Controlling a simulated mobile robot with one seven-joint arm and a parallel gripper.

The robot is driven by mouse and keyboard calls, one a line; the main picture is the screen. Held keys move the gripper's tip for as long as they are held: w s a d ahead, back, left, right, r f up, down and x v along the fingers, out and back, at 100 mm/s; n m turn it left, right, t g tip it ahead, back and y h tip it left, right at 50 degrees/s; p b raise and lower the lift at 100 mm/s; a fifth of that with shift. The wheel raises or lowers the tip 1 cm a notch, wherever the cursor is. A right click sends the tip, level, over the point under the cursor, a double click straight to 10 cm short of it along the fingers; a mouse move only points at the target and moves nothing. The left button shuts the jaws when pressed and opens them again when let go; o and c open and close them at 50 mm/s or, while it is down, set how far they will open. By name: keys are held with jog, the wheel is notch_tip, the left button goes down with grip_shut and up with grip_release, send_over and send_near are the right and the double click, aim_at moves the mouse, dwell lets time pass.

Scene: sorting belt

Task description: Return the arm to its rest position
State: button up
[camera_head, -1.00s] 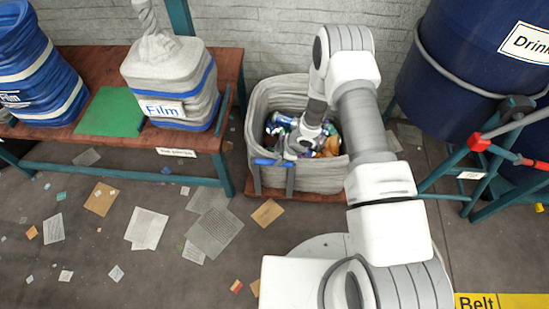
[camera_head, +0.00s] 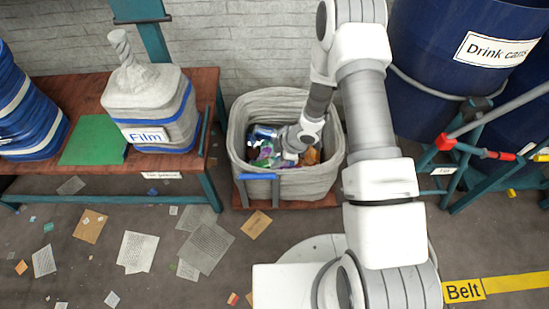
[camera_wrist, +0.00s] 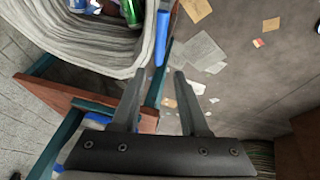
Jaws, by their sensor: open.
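My gripper (camera_wrist: 160,97) shows in the wrist view with its two dark fingers apart and nothing between them. Behind the fingers are the grey bin's rim, its blue handle and the littered floor. In the head view my white arm reaches out over the grey fabric bin (camera_head: 238,143). The arm's end is above the bin's contents, and its fingertips cannot be made out there. The bin also shows at the top left of the wrist view (camera_wrist: 105,55), with cans inside.
A red-brown bench (camera_head: 205,88) at left carries a white Film sack (camera_head: 150,105), a green mat (camera_head: 93,140) and a blue sack (camera_head: 25,110). A blue Drink cans drum (camera_head: 430,60) and teal frame with rails (camera_head: 465,165) stand at right. Papers litter the floor.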

jog(key=w+d+r+m+t+h, duration=0.2)
jog(key=w+d+r+m, duration=0.15)
jog(key=r, duration=0.65)
jog(key=w+d+r+m+t+h, duration=0.1)
jog(key=w+d+r+m+h, duration=0.3)
jog(key=r, duration=0.7)
jog(key=s+d+r+m, duration=0.1)
jog(key=s+d+r, duration=0.15)
jog(key=r, duration=0.25)
jog(key=s+d+r+m+t, duration=0.1)
jog(key=s+r, duration=0.2)
jog(key=r, duration=0.2)
jog(key=s+d+r+m, duration=0.1)
jog(key=s+d+r, duration=0.1)
jog(key=r, duration=0.2)
jog(key=s+a+r+m+y, duration=0.1)
jog(key=s+r+m, duration=0.35)
jog(key=s, duration=0.65)
jog(key=s+a+r+m, duration=0.1)
jog(key=s+r+m, duration=0.2)
jog(key=s+r, duration=0.55)
notch_tip(320, 180, up, 16)
jog(key=s+p, duration=0.2)
jog(key=p, duration=1.6)
jog(key=shift+s+r+g+y, duration=0.15)
jog(key=shift+s+g+y, duration=0.15)
jog(key=shift+s, duration=0.05)
jog(key=shift+a, duration=0.1)
